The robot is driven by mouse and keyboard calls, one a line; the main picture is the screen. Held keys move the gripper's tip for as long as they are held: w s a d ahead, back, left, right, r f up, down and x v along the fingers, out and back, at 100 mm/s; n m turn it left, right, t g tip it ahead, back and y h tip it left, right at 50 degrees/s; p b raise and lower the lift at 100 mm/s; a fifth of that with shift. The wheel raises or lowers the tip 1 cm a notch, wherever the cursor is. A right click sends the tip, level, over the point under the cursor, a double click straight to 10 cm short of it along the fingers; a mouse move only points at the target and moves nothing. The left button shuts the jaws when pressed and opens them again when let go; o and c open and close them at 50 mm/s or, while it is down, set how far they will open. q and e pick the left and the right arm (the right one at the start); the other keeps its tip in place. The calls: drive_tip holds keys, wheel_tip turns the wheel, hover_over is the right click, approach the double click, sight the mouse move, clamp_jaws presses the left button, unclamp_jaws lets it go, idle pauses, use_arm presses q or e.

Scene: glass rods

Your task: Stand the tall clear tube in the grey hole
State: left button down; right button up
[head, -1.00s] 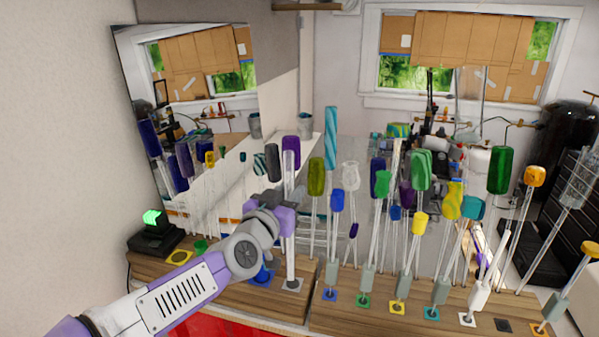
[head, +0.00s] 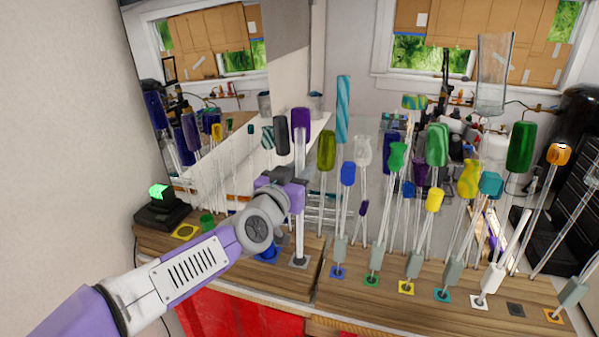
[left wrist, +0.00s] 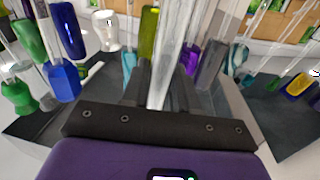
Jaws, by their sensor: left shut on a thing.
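My left gripper (head: 291,194) is shut on the tall clear tube (head: 299,232) and holds it upright. The tube also shows between the dark fingers in the left wrist view (left wrist: 177,45). In the head view its lower end meets the light grey square (head: 291,262) on the wooden bench; how deep it sits in the hole I cannot tell. The tube's upper part overlaps a purple-topped rod (head: 300,118) behind it. My right gripper is out of view.
Many rods with coloured heads crowd the bench to the right, among them an olive one (head: 327,150) and a blue one (head: 348,173). A blue piece (head: 268,252) is close left of the tube. A black box with a green light (head: 158,192) stands at the left.

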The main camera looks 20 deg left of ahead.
use_arm(q)
drive_tip(key=shift+f, duration=0.2)
wheel_tip(320, 180, down, 6)
drive_tip(key=b, duration=0.6)
drive_tip(key=shift+f, duration=0.15)
idle(0.4)
drive_tip(key=shift+f+b, duration=0.3)
drive_tip(key=shift+b, duration=0.05)
idle(0.5)
drive_tip(key=c, duration=0.8)
unclamp_jaws()
